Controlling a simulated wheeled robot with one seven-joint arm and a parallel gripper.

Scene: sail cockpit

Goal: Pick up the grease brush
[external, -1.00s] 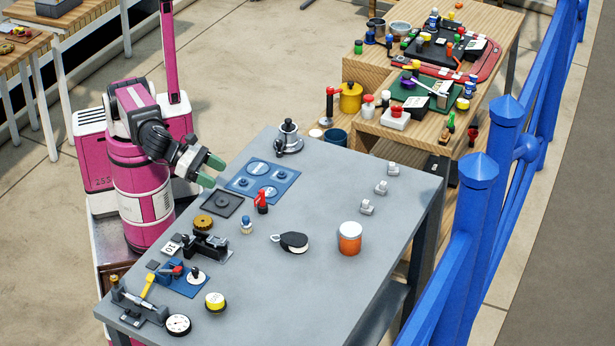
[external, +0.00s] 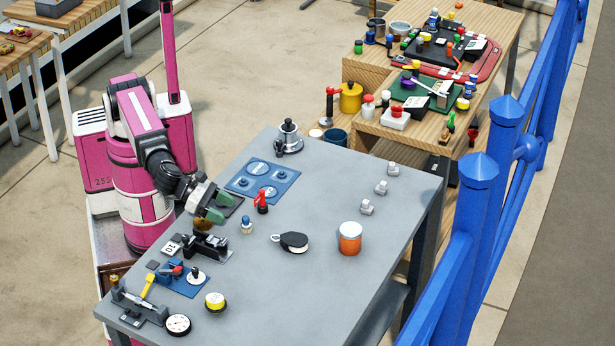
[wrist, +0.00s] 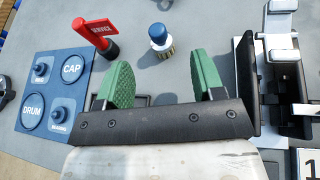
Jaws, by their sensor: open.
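A small upright piece with a blue top, a white middle and a brass-coloured lower part (external: 247,226) stands on the grey table; it looks like the grease brush, though I cannot be sure. In the wrist view this blue-topped piece (wrist: 160,40) is just beyond my fingertips, between their lines. My gripper (external: 215,206) is above the table's left side, its green fingers apart and empty. The wrist view shows both fingers of my gripper (wrist: 160,75) with a wide gap between them. The piece is apart from both fingers.
A red "SERVICE" flag (wrist: 102,30) stands left of the piece. A blue plate (wrist: 55,95) marked "CAP" and "DRUM" is farther left. A black and metal fixture (external: 205,244) stands close by. A black pulley block (external: 291,241) and an orange-white jar (external: 349,238) are to the right.

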